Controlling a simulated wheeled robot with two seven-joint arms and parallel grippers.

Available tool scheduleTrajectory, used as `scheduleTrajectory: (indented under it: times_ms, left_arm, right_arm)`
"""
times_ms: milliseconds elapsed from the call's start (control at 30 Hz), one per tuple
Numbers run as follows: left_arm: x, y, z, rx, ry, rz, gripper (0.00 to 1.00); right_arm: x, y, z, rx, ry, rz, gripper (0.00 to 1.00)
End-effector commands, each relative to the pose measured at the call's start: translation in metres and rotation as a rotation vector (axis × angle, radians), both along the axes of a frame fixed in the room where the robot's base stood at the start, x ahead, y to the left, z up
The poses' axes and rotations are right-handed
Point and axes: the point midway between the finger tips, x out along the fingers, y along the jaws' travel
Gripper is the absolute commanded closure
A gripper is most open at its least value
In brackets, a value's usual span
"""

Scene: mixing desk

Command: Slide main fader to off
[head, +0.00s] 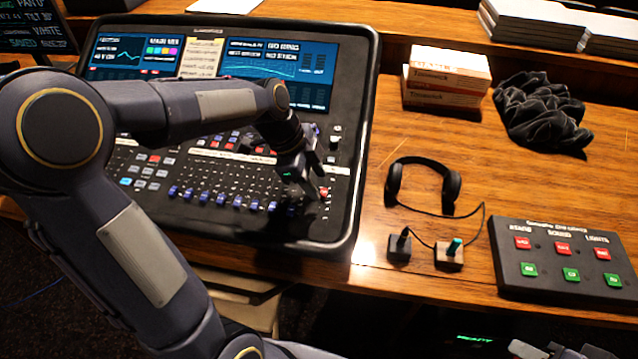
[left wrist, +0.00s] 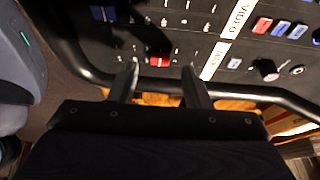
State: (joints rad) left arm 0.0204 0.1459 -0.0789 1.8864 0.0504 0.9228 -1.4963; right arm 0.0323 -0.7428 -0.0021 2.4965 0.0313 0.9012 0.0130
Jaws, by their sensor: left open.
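The mixing desk (head: 349,150) is a black console with screens and rows of faders. A red fader cap (head: 323,191), likely the main fader, sits at its lower right, right of a row of blue caps. My left gripper (head: 316,186) is low over this corner, beside the red cap. In the left wrist view, the two fingers of my left gripper (left wrist: 161,80) are apart, and the red cap (left wrist: 158,61) shows between their tips. I cannot tell whether either finger touches it.
Blue fader caps (head: 220,199) lie left of the gripper. Right of the desk are headphones (head: 424,182), two small switch boxes (head: 449,253), a button panel (head: 560,263), small boxes (head: 447,77) and black cloth (head: 541,108). Bare wooden table (head: 370,235) borders the desk's right edge.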

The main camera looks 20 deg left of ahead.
Motion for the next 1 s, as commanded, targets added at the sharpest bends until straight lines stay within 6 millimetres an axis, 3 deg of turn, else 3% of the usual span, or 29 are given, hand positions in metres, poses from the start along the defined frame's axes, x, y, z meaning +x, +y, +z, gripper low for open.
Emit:
scheduleTrajectory:
  times_ms: [200,500,833,1000]
  left_arm:
    - [0.004,-0.008,-0.020,0.000,0.001,0.000,0.56]
    - [0.005,-0.008,-0.022,0.000,-0.002,0.001,0.56]
    - [0.005,-0.008,-0.022,0.000,-0.002,0.001,1.00]
    - [0.005,-0.008,-0.022,0.000,-0.002,0.001,1.00]
  right_arm:
    - [0.000,0.000,0.000,0.000,0.000,0.000,0.64]
    - [0.000,0.000,0.000,0.000,0.000,0.000,0.64]
    - [0.000,0.000,0.000,0.000,0.000,0.000,0.64]
    - [0.000,0.000,0.000,0.000,0.000,0.000,0.64]
